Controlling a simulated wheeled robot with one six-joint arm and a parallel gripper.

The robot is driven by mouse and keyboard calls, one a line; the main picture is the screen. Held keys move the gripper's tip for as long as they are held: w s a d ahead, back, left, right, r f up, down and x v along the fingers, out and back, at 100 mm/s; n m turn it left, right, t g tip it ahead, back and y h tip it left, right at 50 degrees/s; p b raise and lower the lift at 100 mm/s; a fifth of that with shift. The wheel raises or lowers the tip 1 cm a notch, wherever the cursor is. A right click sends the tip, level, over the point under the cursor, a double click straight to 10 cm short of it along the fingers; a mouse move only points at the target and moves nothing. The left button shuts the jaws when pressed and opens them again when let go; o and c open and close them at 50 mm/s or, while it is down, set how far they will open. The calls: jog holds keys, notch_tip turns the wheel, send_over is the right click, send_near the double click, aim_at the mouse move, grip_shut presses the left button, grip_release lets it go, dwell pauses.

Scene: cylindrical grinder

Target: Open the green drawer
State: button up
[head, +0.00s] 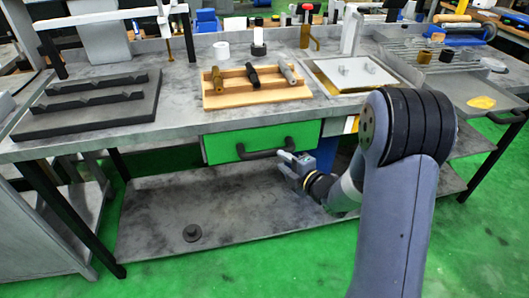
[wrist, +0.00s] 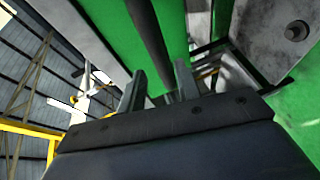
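The green drawer (head: 225,147) hangs under the workbench top and looks closed in the head view. Its dark bar handle (head: 262,154) runs across the front. My gripper (head: 292,160) is at the right end of the handle, close in front of the drawer. In the wrist view, the green drawer front (wrist: 108,18) fills the upper part, and the dark handle (wrist: 149,40) runs down toward the gap between my fingertips. My gripper (wrist: 161,70) is open, its two fingers apart. I cannot tell whether the handle is fully between the fingers or touching them.
The workbench (head: 180,131) carries a wooden tray (head: 235,101) of tools, a dark block rack (head: 95,115) and a white plate (head: 350,72). A lower shelf (head: 150,215) holds a dark round piece (head: 192,232). Green floor in front is clear.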

aim_at(268, 151)
jog(key=x, duration=0.8)
jog(key=shift+w+a, duration=0.2)
jog(key=shift+w, duration=0.05)
jog(key=shift+c, duration=0.5)
grip_shut()
jog(key=shift+f, duration=0.1)
